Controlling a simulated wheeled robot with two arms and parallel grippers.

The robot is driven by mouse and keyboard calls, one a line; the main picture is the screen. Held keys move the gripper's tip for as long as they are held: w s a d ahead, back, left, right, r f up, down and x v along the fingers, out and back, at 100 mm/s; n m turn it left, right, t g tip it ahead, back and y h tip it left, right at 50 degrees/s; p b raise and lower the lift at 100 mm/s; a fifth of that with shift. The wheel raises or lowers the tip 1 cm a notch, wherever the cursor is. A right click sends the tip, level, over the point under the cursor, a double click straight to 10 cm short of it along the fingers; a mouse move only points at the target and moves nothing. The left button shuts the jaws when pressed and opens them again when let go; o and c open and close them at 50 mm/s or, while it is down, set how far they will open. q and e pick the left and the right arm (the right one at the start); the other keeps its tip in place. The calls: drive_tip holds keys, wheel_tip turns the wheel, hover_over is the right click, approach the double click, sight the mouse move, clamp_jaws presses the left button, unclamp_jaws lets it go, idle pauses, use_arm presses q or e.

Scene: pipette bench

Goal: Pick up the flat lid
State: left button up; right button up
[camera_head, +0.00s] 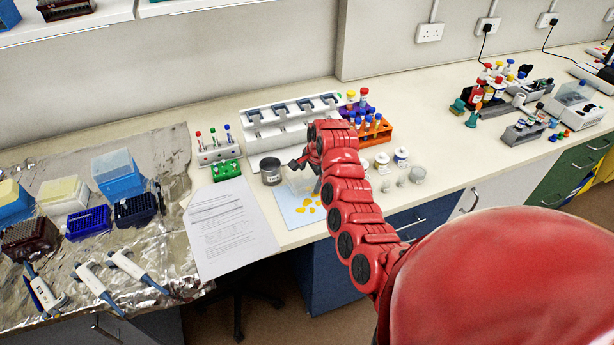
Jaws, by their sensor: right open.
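My right gripper (300,165) reaches in over the bench, partly hidden by my red arm. Its dark fingers are open, just above a clear, see-through box (302,183). The box stands on a light blue mat (289,211) with yellow marks. I cannot make out the flat lid as a separate thing; it may be the clear top of this box. I cannot tell whether the fingers touch the box. My left gripper is not in view.
A dark round tin (271,171) stands just left of the box. A green rack (226,171) and a paper sheet (230,228) lie farther left. An orange tube rack (376,133) and small jars (401,156) stand to the right. A white pipette stand (270,125) is behind.

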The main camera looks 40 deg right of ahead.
drive_tip(key=c, duration=1.2)
drive_tip(key=shift+o, duration=0.2)
drive_tip(key=shift+r, duration=0.1)
